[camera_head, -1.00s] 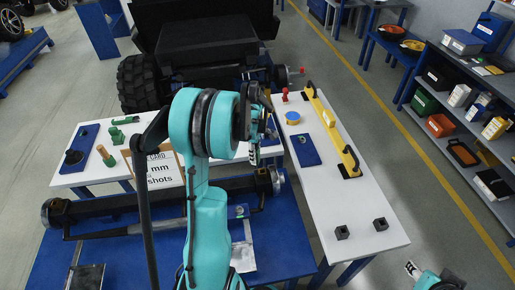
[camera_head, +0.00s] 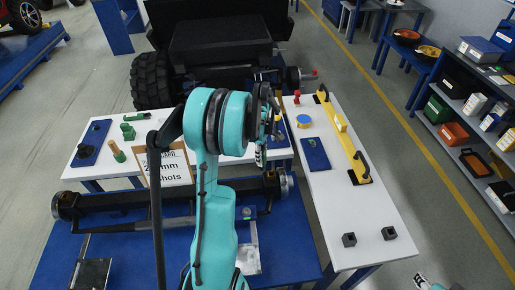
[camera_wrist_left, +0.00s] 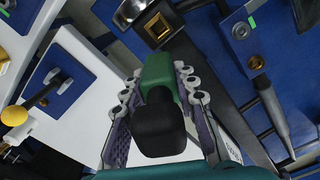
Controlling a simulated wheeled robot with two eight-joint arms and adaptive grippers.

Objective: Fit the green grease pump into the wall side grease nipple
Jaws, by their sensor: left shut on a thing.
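The green grease pump (camera_wrist_left: 158,72), with a black end (camera_wrist_left: 158,125), is held between the fingers of my left gripper (camera_wrist_left: 158,98) in the left wrist view. In the head view my left gripper (camera_head: 266,135) hangs over the far side of the blue bench, near the right end of the long dark roller; the pump is hard to make out there. In the wrist view a brass-faced fitting (camera_wrist_left: 157,27) lies beyond the pump, apart from it. I cannot tell which fitting is the wall side grease nipple. My right gripper (camera_head: 424,284) only partly shows at the bottom edge.
The dark roller (camera_head: 130,200) lies along the blue bench (camera_head: 285,245). A white table (camera_head: 365,215) at right carries a yellow bar (camera_head: 346,135) and two dark blocks. A printed card (camera_head: 172,166) stands behind the roller.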

